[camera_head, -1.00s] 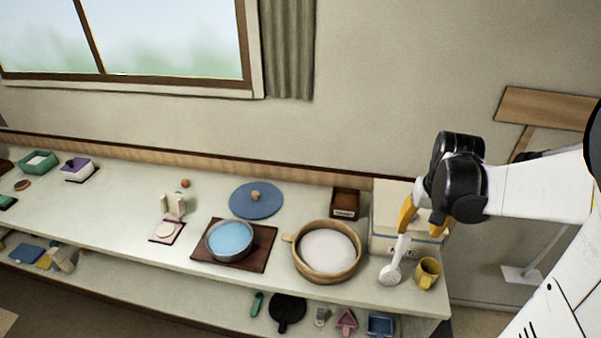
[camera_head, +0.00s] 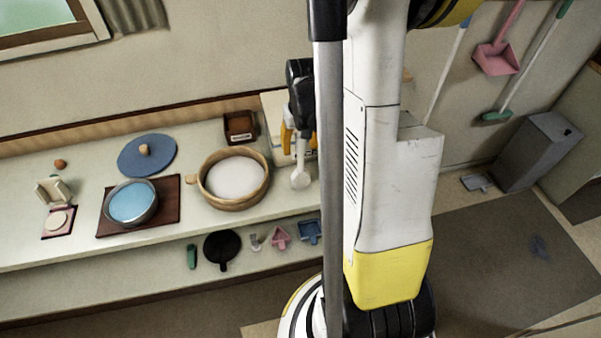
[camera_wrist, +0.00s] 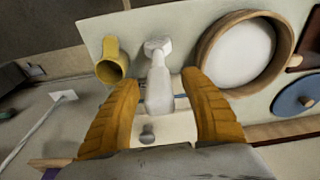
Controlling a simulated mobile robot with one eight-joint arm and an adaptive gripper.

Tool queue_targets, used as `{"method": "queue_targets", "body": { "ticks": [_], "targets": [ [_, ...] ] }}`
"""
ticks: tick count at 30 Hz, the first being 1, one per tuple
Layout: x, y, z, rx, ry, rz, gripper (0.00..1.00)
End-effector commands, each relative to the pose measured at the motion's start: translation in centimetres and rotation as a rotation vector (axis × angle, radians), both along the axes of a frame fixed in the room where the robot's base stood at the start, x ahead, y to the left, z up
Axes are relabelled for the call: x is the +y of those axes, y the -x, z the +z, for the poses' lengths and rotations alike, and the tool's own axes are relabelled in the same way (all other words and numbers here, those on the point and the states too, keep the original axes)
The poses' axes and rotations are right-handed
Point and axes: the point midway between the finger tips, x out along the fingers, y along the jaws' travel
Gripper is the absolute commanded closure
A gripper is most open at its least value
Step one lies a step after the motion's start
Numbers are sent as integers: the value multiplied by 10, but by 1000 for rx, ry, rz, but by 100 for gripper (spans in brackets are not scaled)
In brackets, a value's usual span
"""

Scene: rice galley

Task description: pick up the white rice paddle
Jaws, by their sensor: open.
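In the wrist view the paddle (camera_wrist: 158,85) lies between the two yellow fingers of my gripper (camera_wrist: 160,98), with a visible gap on each side. The fingers are open and appear clear of the handle. The handle's near end is between the fingers, and the head points away toward the counter edge. In the head view my arm and column hide part of the gripper's right side.
A pale box (camera_head: 275,110) stands behind the paddle. A brown box (camera_head: 240,127) and blue lid (camera_head: 147,156) are farther left.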

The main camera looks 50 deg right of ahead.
Motion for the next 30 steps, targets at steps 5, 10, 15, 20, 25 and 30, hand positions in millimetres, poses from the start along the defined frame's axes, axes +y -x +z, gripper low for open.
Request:
{"method": "queue_targets", "body": {
  "ticks": [5, 10, 15, 20, 25, 30],
  "targets": [
    [0, 0, -1, 0, 0, 0, 48],
    [0, 0, -1, 0, 0, 0, 83],
    [0, 0, -1, 0, 0, 0, 100],
    [0, 0, -1, 0, 0, 0, 100],
    [0, 0, 1, 0, 0, 0, 100],
    [0, 0, 15, 0, 0, 0, 100]
  ]
}}
